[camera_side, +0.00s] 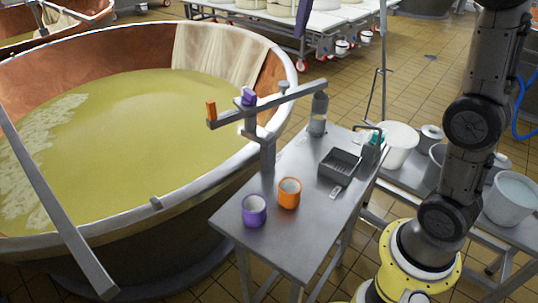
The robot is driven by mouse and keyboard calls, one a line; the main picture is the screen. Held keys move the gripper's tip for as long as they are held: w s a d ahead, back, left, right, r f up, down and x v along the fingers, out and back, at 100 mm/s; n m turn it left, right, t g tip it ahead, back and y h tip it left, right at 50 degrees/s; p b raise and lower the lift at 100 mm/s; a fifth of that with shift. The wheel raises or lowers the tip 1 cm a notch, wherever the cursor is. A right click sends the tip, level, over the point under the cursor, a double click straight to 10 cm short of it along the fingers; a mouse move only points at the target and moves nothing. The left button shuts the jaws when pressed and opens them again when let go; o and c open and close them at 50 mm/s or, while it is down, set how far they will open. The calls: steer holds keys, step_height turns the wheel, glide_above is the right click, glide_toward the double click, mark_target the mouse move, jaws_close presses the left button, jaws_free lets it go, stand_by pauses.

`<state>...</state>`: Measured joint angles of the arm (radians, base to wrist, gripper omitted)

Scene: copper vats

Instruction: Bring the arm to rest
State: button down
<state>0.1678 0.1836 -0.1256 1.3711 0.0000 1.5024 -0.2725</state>
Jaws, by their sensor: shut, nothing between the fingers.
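My arm (470,125) rises from its yellow base at the right and runs out through the top edge of the picture. Its links stand nearly upright, beside the small steel table. My gripper is not in view, so its fingers cannot be seen.
On the steel table (300,240) stand a purple cup (254,211), an orange cup (289,194), a dark tray (340,167) and a grey bottle (318,115). A raised metal beam (270,104) carries an orange block (211,110) and a purple block (248,97). A copper vat (275,90) fills the left.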

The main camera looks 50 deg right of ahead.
steer(key=s+a+t, duration=0.1)
steer(key=s+a, duration=0.3)
steer(key=s, duration=0.6)
steer(key=s+a+f+m+t, duration=0.1)
steer(key=s+a+f+t, duration=0.1)
steer(key=s+f, duration=1.1)
steer(key=shift+s+a+f, duration=0.15)
steer(key=shift+a+f, duration=0.2)
steer(key=shift+f, duration=0.5)
